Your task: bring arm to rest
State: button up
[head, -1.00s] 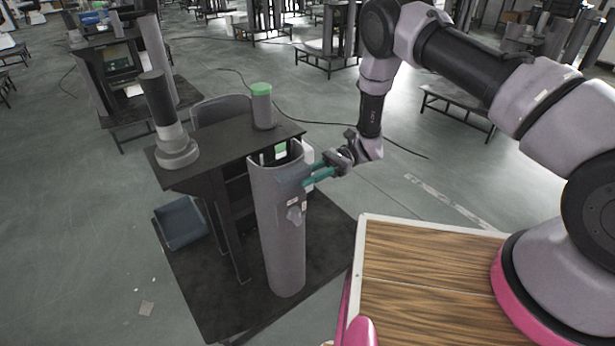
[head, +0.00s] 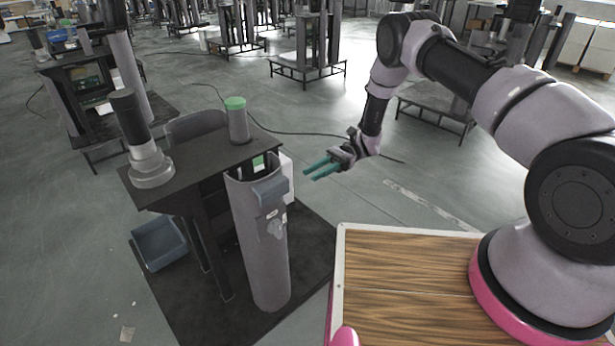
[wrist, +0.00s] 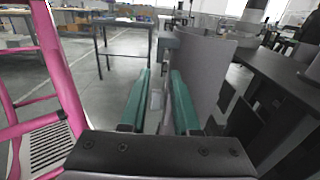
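My gripper (head: 318,169) has green fingers and hangs at the end of my arm in the head view. It is in free air to the right of the grey column (head: 262,240), apart from it. In the wrist view my gripper (wrist: 158,100) shows its two fingers spread with a gap between them and nothing held. The column also shows past the right finger in the wrist view (wrist: 205,65). My arm is bent, with its forearm pointing down.
A dark workstation table (head: 205,160) carries a black-and-grey cylinder (head: 148,150) and a green-capped cylinder (head: 238,120). A blue bin (head: 160,243) is on the floor left of it. Other workstations stand farther back. Open floor lies right of the column.

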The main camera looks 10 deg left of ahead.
jog(key=shift+w+r, duration=0.1)
dwell(0.4)
jog(key=w+d+r+n+t+h, duration=0.15)
jog(key=d+r, duration=0.25)
jog(key=r, duration=0.5)
jog(key=s+d+r+n+t+h, duration=0.1)
jog(key=d+r+t+h, duration=0.2)
jog(key=r, duration=0.5)
jog(key=w+d+r+n+t, duration=0.1)
jog(key=d+r+n+t, duration=0.1)
jog(key=d+r, duration=0.5)
jog(key=s+d+r+t+h, duration=0.5)
jog(key=s+d+r+t, duration=0.9)
jog(key=d+r, duration=0.3)
jog(key=shift+a+v, duration=0.25)
jog(key=shift+v, duration=1.1)
jog(key=shift+s+d+m, duration=0.1)
jog(key=shift+m, duration=0.15)
